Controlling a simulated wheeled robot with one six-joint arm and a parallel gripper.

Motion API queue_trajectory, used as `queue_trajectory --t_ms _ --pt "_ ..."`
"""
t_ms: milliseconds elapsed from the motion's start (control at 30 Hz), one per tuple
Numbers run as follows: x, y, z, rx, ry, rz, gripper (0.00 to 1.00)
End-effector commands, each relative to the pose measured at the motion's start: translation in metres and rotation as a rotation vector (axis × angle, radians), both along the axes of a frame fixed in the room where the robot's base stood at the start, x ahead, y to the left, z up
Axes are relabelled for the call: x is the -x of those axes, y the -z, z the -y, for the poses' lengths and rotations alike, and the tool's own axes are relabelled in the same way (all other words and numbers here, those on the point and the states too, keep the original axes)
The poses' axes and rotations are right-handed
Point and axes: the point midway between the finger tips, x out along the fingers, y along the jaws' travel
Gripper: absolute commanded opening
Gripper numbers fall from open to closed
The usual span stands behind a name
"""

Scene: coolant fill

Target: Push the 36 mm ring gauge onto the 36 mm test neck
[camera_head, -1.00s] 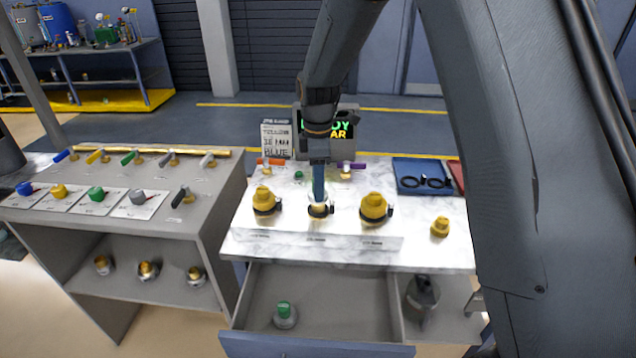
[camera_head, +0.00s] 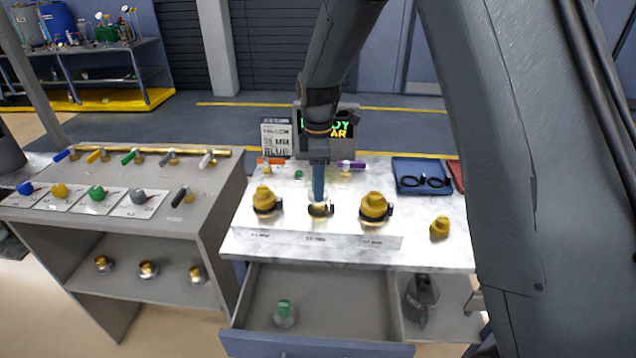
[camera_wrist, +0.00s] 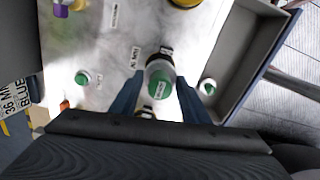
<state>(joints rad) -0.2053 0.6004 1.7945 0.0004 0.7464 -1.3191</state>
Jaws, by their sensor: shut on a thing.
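My gripper (camera_head: 319,197) is shut and points straight down over the middle brass neck (camera_head: 320,209) on the white marble bench. In the wrist view a round piece with a green, labelled top (camera_wrist: 160,84) and a grey body sits between the blue fingers. I take it to be the ring gauge, but its label is too small to read. It is right at the middle neck. Whether it is seated around the neck or only resting on top cannot be told, as the fingers hide the contact.
Yellow-capped necks stand left (camera_head: 265,200) and right (camera_head: 375,206) of the middle one, close to my fingers. A blue tray (camera_head: 403,167) with black rings lies at the back right. A loose yellow piece (camera_head: 440,227) is on the right. The drawer (camera_head: 350,290) below is open.

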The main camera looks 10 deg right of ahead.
Motion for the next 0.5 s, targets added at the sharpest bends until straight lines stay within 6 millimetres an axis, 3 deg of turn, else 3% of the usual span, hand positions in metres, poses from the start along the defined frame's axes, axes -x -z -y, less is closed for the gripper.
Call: queue_trajectory --t_ms 500 --pt "0.000 0.012 0.000 0.000 0.000 -0.001 0.18"
